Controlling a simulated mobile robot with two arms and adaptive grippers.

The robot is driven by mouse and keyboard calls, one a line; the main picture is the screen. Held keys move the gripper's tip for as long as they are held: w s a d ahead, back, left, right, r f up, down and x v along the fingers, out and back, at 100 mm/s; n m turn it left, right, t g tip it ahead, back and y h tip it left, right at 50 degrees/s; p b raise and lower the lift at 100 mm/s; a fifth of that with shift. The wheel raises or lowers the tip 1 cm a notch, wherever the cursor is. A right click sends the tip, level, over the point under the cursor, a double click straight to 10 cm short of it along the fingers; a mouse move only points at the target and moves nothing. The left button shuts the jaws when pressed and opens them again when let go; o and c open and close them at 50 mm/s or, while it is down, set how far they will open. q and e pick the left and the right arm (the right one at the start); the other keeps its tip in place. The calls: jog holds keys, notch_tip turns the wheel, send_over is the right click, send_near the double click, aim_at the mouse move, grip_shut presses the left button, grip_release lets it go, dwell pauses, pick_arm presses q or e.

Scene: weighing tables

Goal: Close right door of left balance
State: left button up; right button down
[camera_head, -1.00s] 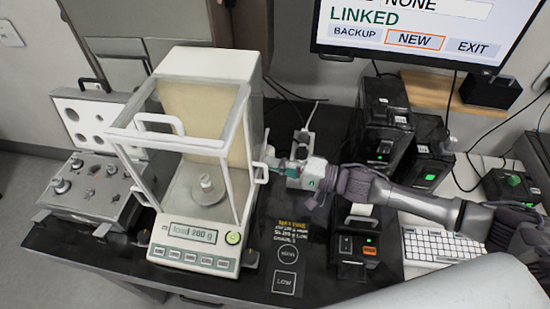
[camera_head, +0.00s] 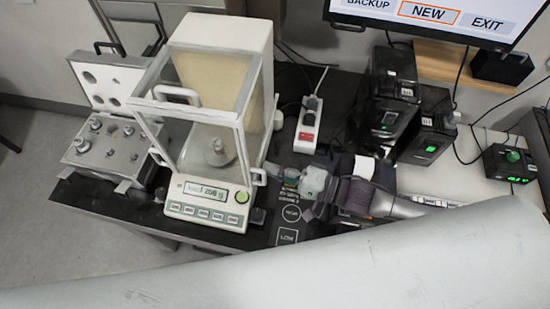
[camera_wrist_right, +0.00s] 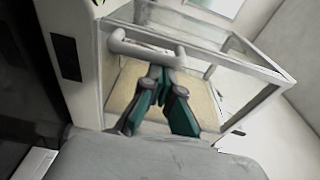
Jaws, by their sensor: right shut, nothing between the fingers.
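The left balance (camera_head: 222,85) has a cream back, clear walls and a lit display. A small metal weight (camera_head: 220,156) stands on its pan. The right door's white handle (camera_head: 260,177) is on the balance's right side, close to the front post; the handle also shows in the right wrist view (camera_wrist_right: 145,46). My right gripper (camera_head: 282,172) is shut and empty, with its fingertips right at the handle. Its green fingers (camera_wrist_right: 163,78) appear just under the handle bar; contact is unclear. My left gripper is out of view.
An open weight case (camera_head: 105,150) stands left of the balance. A power strip (camera_head: 309,125), black boxes (camera_head: 390,100) and a monitor (camera_head: 440,12) are behind and to the right. The balance stands near the dark table's front edge.

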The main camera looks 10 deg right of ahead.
jog(key=shift+s+a+f, duration=0.1)
jog(key=shift+s+a, duration=0.05)
jog(key=shift+s, duration=0.15)
jog(key=v, duration=1.2)
jog(key=shift+w, duration=0.25)
